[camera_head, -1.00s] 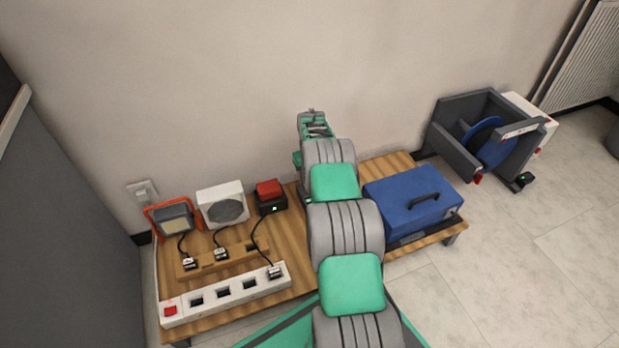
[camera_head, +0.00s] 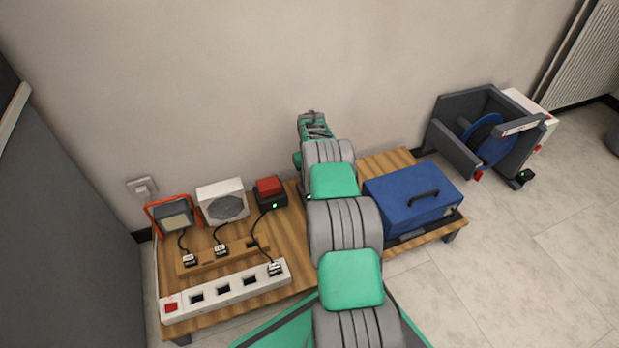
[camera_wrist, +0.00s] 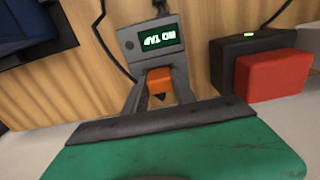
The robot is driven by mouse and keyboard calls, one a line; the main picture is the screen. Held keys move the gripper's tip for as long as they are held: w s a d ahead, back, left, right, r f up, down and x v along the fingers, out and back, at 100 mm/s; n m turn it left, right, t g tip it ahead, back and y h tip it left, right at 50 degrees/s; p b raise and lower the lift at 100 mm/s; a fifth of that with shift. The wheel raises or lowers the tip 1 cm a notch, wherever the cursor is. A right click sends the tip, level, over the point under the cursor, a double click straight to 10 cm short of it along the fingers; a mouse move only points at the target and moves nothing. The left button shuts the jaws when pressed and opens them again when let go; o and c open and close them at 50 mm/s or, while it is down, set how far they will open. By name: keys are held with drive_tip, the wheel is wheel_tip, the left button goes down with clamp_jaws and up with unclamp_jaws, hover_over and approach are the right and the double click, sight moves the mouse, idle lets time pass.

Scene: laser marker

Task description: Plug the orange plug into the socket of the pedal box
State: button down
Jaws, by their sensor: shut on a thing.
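In the wrist view, my gripper (camera_wrist: 158,88) is shut on an orange plug (camera_wrist: 159,77), held between its two fingers. The plug is right at the near edge of a grey box (camera_wrist: 150,46) with a green-lit display that appears upside down. This box may be the pedal box; no label confirms it. Any socket there is hidden by the plug and fingers, and I cannot tell whether the plug is inside it.
A black box with a red top (camera_wrist: 272,76) stands close right of my gripper. The head view shows a blue case (camera_head: 410,200), a white power strip (camera_head: 235,289), a speaker-like box (camera_head: 222,205) and a lamp (camera_head: 172,216) on the wooden table (camera_head: 285,228). Black cables run nearby.

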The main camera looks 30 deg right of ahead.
drive_tip(key=c, duration=0.9)
unclamp_jaws()
drive_tip(key=shift+c, duration=0.2)
wheel_tip(320, 180, up, 14)
drive_tip(key=p, duration=0.6)
drive_tip(key=shift+p, duration=0.4)
